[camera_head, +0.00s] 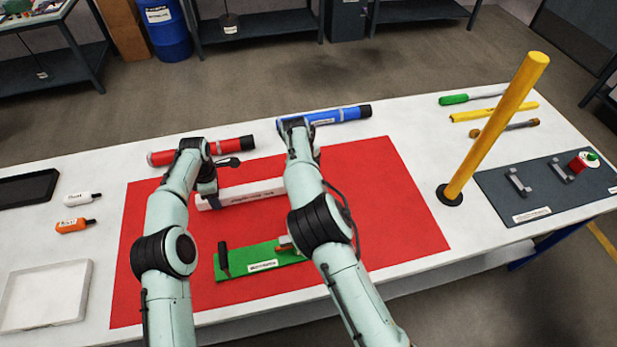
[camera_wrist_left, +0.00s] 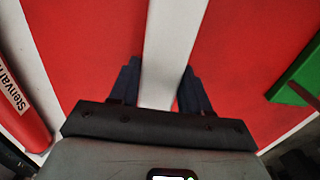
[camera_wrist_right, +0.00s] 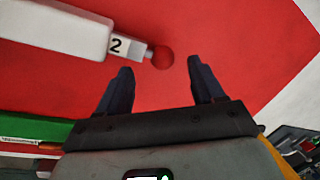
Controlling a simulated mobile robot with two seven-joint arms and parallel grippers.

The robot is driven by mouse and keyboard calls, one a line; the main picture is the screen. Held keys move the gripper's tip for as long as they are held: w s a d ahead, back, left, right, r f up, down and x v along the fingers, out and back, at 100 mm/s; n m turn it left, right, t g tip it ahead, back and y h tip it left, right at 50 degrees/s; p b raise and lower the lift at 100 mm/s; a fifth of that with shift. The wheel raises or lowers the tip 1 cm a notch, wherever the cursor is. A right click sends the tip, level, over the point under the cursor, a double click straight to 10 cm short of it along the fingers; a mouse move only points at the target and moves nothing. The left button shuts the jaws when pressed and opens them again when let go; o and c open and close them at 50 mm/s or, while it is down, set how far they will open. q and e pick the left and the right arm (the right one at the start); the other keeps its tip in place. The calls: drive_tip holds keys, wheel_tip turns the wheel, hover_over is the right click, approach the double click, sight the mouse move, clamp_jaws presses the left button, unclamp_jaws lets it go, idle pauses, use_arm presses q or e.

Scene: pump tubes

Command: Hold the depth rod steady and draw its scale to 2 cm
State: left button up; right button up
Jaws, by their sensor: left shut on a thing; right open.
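The depth rod (camera_head: 250,193) is a long white bar with dark lettering, lying across the red mat. My left gripper (camera_head: 208,198) is shut on its left part; the left wrist view shows the white bar (camera_wrist_left: 165,65) between the fingers. In the right wrist view, a short scale piece marked "2" (camera_wrist_right: 117,46) shows at the end of the white body (camera_wrist_right: 55,25), followed by a grey stem and a red knob (camera_wrist_right: 163,57). My right gripper (camera_wrist_right: 160,66) is open, its fingertips on both sides of the knob. In the head view my right arm hides this end.
A green stand (camera_head: 262,262) lies on the red mat (camera_head: 385,200) in front of the rod. A red tube (camera_head: 180,156) and a blue tube (camera_head: 345,115) lie behind. A yellow post (camera_head: 495,130) stands at right. The right part of the mat is clear.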

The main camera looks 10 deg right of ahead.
drive_tip(key=shift+w+d+f, duration=0.1)
drive_tip(key=shift+d+f, duration=0.05)
drive_tip(key=shift+f, duration=0.7)
drive_tip(key=shift+w+d+f, duration=0.1)
drive_tip(key=shift+f, duration=0.7)
clamp_jaws()
drive_tip(key=shift+d, duration=0.3)
unclamp_jaws()
wheel_tip(320, 180, up, 12)
drive_tip(key=s+a, duration=0.1)
drive_tip(key=a, duration=0.1)
drive_tip(key=shift+s, duration=0.15)
